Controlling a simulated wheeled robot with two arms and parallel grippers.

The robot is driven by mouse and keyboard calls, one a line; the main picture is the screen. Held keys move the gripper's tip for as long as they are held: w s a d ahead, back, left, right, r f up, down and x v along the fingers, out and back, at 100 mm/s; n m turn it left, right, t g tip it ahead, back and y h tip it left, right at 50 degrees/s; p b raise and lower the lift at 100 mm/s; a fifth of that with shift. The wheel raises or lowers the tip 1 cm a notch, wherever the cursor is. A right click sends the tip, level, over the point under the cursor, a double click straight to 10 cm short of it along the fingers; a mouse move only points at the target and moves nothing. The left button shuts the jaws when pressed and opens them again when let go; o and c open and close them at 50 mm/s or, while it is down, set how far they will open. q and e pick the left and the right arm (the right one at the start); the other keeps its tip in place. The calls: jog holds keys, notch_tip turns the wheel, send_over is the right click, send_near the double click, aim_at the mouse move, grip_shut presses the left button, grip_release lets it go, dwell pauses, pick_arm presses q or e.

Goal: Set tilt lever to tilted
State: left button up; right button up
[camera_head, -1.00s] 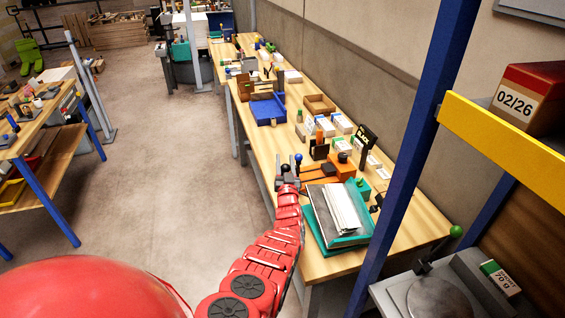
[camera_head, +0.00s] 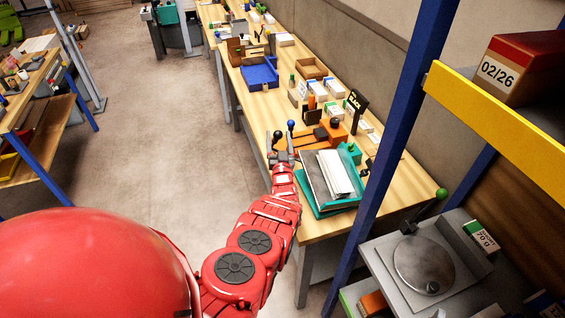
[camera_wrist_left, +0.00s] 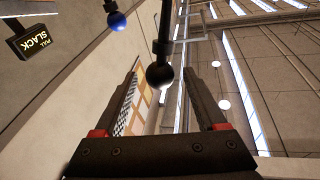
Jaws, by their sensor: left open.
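Two upright levers stand by the orange device (camera_head: 318,138) on the workbench. One has a black ball knob (camera_head: 277,135) and the other a blue ball knob (camera_head: 290,124); no label shows which is the tilt lever. My left gripper (camera_head: 280,156) is open at the bench's left edge, close to the black-knobbed lever. In the left wrist view the black knob (camera_wrist_left: 160,75) appears between the two open fingers (camera_wrist_left: 163,95), and I cannot tell whether they touch it. The blue knob (camera_wrist_left: 117,20) is farther up and left. My right gripper is out of view.
A teal tray (camera_head: 335,203) with a binder and papers lies just right of my left arm. A black sign (camera_head: 356,104) stands behind the orange device. A blue post (camera_head: 400,130) and a green-knobbed lever (camera_head: 441,193) are at right.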

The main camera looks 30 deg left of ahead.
pick_arm(q)
jog(key=v, duration=0.3)
jog(key=shift+s+d+f+b, duration=0.1)
jog(key=shift+d+f+b, duration=0.05)
jog(key=shift+d+b, duration=0.15)
jog(key=p+v, duration=0.3)
jog(key=v, duration=0.6)
jog(key=shift+p, duration=0.35)
